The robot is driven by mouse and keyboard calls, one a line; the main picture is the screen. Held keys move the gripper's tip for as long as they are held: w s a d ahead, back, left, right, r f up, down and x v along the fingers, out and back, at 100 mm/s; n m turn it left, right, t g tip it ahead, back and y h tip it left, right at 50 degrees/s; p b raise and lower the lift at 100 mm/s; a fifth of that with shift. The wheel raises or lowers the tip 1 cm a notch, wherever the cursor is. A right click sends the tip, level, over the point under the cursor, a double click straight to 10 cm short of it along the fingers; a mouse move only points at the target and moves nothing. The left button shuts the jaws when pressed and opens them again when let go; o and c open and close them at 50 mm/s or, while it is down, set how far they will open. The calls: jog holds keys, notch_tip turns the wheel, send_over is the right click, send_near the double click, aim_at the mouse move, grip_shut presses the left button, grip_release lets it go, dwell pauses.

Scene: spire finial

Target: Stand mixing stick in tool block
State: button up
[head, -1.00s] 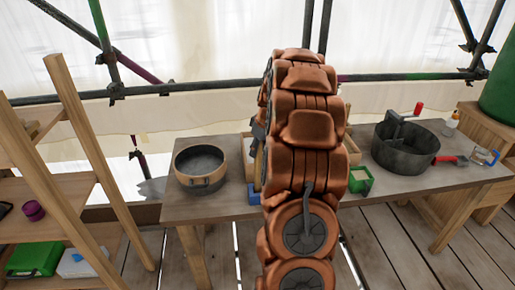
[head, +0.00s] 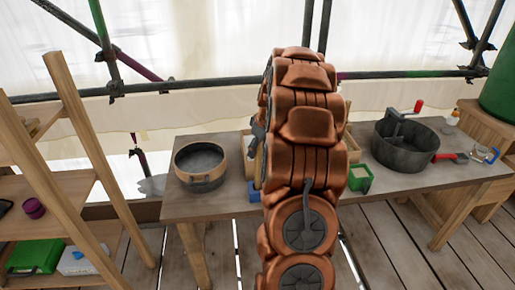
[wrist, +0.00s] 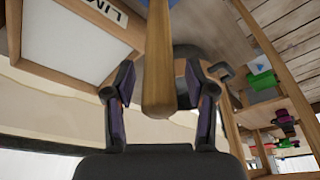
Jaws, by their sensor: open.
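A wooden stick with a rounded end (wrist: 157,85), which looks like the mixing stick, runs down from the top of the wrist view between the fingers of my gripper (wrist: 160,92). The fingers stand apart on either side of it, with gaps showing, so they are open around it. In the head view my arm hides most of my gripper; a dark part of it (head: 258,135) shows at the arm's left edge. A blue block (head: 254,190), possibly the tool block, shows partly beside my arm on the table. I cannot tell whether the stick stands in it.
On the table (head: 215,225), a round pan (head: 200,165) stands left, a green tray (head: 360,179) right of my arm, and a dark tub (head: 405,150) farther right. A framed box with partial lettering (wrist: 75,30) is close to my gripper. Wooden shelves (head: 85,145) stand left.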

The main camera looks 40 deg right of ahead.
jog(key=b+v, duration=0.3)
jog(key=v, duration=0.9)
jog(key=shift+b, duration=0.35)
jog(key=shift+r, duration=0.15)
jog(key=s+a+f+g, duration=0.1)
jog(key=s+a, duration=0.2)
jog(key=a, duration=1)
jog(key=s+a+f+g, duration=0.1)
jog(key=s+a, duration=0.2)
jog(key=a, duration=1)
jog(key=s+a+f+g, duration=0.1)
jog(key=s+a+f, duration=0.1)
jog(key=s+a, duration=0.2)
jog(key=s+a+f+m+g, duration=0.1)
jog(key=s+a+f, duration=0.2)
jog(key=s, duration=0.7)
jog(key=s+a+f+g, duration=0.1)
jog(key=s+a+f, duration=0.2)
jog(key=s, duration=0.4)
jog(key=shift+s+a+m, duration=0.2)
jog(key=shift+a+m, duration=0.1)
jog(key=shift+a, duration=0.55)
